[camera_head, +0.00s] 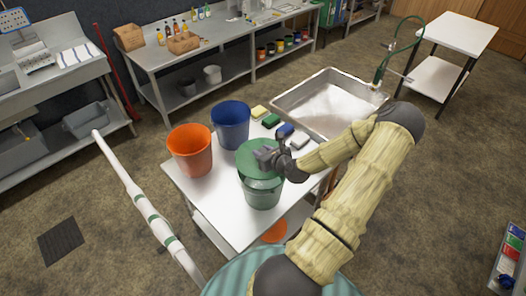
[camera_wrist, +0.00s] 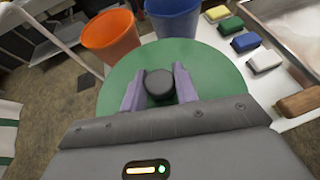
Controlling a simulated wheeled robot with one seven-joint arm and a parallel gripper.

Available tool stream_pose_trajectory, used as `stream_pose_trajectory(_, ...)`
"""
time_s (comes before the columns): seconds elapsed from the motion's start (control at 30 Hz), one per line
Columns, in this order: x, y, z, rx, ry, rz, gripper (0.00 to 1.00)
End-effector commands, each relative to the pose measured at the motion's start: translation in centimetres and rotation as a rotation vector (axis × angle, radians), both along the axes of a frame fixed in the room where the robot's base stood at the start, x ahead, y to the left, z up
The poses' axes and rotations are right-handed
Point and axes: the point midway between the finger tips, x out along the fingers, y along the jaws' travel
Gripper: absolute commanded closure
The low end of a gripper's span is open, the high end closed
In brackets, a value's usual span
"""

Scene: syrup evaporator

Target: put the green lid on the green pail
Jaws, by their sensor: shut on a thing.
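The green lid (camera_head: 254,152) is a flat disc with a dark round knob (camera_wrist: 159,84) in its middle. My gripper (camera_head: 267,157) is shut on this knob, with one finger on each side of it in the wrist view. The green pail (camera_head: 263,192) stands upright on the white table. The lid is over the pail's mouth and hides most of it. In the head view the lid looks slightly tilted and reaches past the pail's far side. I cannot tell whether it touches the rim all around. In the wrist view the pail is hidden under the lid.
An orange pail (camera_head: 190,152) and a blue pail (camera_head: 231,125) stand open behind the green one. Several coloured sponges (camera_head: 285,131) lie to the right, beside a metal sink (camera_head: 328,103). The table's front left (camera_head: 215,205) is clear.

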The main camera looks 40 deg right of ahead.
Motion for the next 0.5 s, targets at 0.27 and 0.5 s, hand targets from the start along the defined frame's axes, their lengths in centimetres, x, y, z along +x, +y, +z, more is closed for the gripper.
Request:
stream_pose_trajectory(0.27, 0.0, -0.1, -2.7, 0.001, 0.001, -0.001, 0.94)
stream_pose_trajectory(0.5, 0.0, -0.1, -4.5, 0.001, 0.000, -0.003, 0.94)
